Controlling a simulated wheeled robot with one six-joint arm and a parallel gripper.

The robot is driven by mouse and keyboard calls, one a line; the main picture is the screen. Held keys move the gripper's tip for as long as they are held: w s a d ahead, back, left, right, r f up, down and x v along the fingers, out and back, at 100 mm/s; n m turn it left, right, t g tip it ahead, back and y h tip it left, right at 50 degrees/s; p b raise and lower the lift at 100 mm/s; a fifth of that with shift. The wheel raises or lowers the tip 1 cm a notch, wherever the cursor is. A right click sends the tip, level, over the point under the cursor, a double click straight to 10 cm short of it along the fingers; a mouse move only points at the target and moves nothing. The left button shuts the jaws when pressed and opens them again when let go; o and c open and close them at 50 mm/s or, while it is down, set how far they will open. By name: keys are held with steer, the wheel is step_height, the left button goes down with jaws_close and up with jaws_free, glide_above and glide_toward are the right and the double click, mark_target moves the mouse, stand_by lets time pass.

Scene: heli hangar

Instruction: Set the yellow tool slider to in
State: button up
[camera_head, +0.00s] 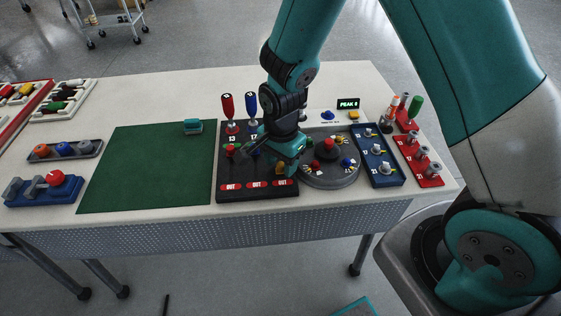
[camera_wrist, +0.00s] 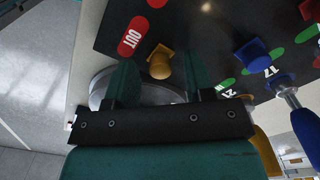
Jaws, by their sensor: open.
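The yellow tool slider (camera_wrist: 160,62) is a small yellow knob on a black panel (camera_wrist: 190,15). In the wrist view it sits close to its red OUT label (camera_wrist: 133,36), away from the green label (camera_wrist: 225,86) at the other end of its row. My gripper (camera_wrist: 157,68) is open, with one finger on each side of the knob in this view; I cannot tell whether either touches it.
A blue slider (camera_wrist: 252,54) sits beside it. Upright red (camera_head: 227,104) and blue (camera_head: 252,104) handles stand at the panel's back. A round grey dial plate (camera_head: 330,181) and a blue switch panel (camera_head: 374,148) lie right. A green mat (camera_head: 145,165) lies left, mostly clear.

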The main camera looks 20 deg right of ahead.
steer(key=shift+f, duration=0.2)
jaws_close()
steer(key=w+d, duration=0.1)
steer(key=w, duration=0.3)
steer(key=w+d, duration=0.1)
steer(key=w, duration=0.1)
steer(key=shift+w+d+p, duration=0.25)
steer(key=shift+d+p, duration=0.05)
steer(key=shift+p, duration=0.05)
steer(key=shift+w+a, duration=0.25)
steer(key=shift+w, duration=0.1)
jaws_free()
steer(key=shift+d, duration=0.1)
step_height(320, 180, up, 18)
steer(key=shift+f, duration=0.25)
